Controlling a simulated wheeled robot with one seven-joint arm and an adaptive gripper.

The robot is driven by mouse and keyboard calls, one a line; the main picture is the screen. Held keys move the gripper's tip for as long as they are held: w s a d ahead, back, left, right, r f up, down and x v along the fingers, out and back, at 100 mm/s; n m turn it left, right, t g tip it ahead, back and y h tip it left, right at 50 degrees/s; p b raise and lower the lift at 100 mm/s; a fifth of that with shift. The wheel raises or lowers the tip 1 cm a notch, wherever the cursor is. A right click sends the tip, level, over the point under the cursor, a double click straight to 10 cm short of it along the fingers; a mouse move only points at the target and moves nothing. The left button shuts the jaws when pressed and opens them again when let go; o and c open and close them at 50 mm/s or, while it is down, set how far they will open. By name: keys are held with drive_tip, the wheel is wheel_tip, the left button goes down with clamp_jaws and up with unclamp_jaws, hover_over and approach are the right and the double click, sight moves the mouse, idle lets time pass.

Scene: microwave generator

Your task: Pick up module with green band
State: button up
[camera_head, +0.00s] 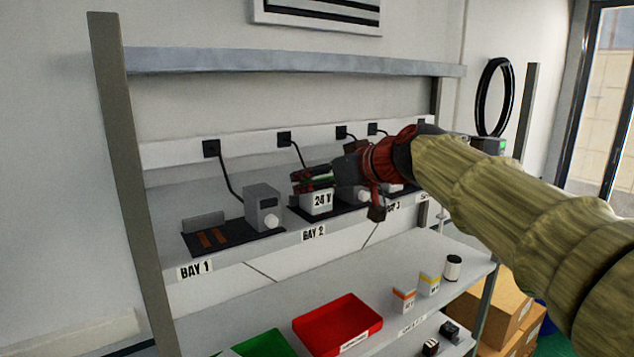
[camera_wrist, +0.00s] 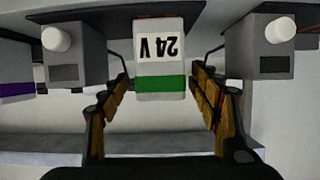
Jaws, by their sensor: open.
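The module with the green band (camera_wrist: 160,84) is a white block with a "24 V" label, upside down in the wrist view. It sits at bay 2 on the shelf; in the head view its labelled face (camera_head: 320,200) shows just below my gripper's fingers. My gripper (camera_wrist: 160,112) is open, with one finger on each side of the module. Gaps show between the fingers and the module in the wrist view. In the head view my gripper (camera_head: 312,180) reaches in from the right and hides part of the module.
A grey unit with a white knob (camera_head: 263,207) stands at bay 1, left of the module. Another knobbed unit (camera_wrist: 280,50) shows close by in the wrist view. Below are a red tray (camera_head: 338,322), a green tray (camera_head: 262,345) and small boxes (camera_head: 403,299). A shelf beam (camera_head: 290,60) runs above.

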drive_tip(key=shift+x, duration=0.85)
drive_tip(key=shift+s, duration=0.15)
drive_tip(key=shift+c, duration=0.2)
drive_tip(key=c, duration=1.4)
